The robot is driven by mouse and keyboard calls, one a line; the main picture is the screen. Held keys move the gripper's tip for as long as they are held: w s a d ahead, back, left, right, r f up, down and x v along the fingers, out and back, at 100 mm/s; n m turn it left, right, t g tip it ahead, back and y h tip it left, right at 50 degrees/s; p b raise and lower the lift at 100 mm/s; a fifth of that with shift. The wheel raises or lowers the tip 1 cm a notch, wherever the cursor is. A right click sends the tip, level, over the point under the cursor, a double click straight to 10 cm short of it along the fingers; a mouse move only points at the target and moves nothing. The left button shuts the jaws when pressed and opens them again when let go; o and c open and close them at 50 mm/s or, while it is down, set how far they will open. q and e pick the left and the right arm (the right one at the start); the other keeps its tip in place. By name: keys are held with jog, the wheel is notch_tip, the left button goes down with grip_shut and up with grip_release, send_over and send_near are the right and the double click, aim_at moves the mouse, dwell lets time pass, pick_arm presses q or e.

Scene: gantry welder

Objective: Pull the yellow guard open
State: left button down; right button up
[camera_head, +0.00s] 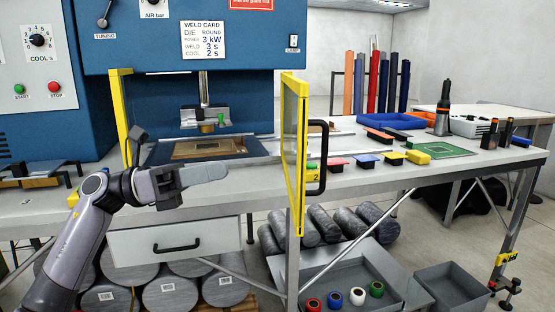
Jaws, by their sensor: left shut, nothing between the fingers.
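The yellow guard (302,150) is a yellow frame seen nearly edge-on at the right side of the welder's opening. It stands out toward me, and the opening behind is uncovered from my side. Its black handle (323,157) is on the guard's right face. My left gripper (224,172) is shut and empty, in front of the opening and left of the guard. Its fingertips point right toward the guard's inner side, with a gap in the picture and the handle beyond the frame. My right gripper is not in view.
The blue welder (200,45) has a die (205,118) above a brown plate (205,149). Colored pads and a green mat (440,150) lie on the grey bench to the right. A drawer (175,243) is below. A grey tray (345,265) holds several rolls.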

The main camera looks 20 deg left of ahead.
pick_arm(q)
notch_tip(320, 180, up, 2)
jog(key=a+m+y, duration=0.2)
jog(key=m, duration=0.1)
jog(key=p, duration=0.2)
send_near(300, 156)
jog(key=shift+g, duration=0.4)
jog(key=x, duration=0.6)
jog(key=shift+w+d+r, duration=0.1)
jog(key=shift+w+r, duration=0.05)
jog(key=shift+w, duration=0.15)
jog(key=shift+w+d, duration=0.1)
jog(key=shift+d, duration=0.1)
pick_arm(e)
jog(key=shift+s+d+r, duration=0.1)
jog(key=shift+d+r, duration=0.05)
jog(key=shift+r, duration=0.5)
pick_arm(q)
jog(key=p+x, duration=0.1)
jog(key=x, duration=1.2)
jog(key=shift+w, duration=0.45)
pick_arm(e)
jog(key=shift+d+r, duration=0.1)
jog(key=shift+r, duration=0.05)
pick_arm(q)
jog(key=shift+a, duration=0.15)
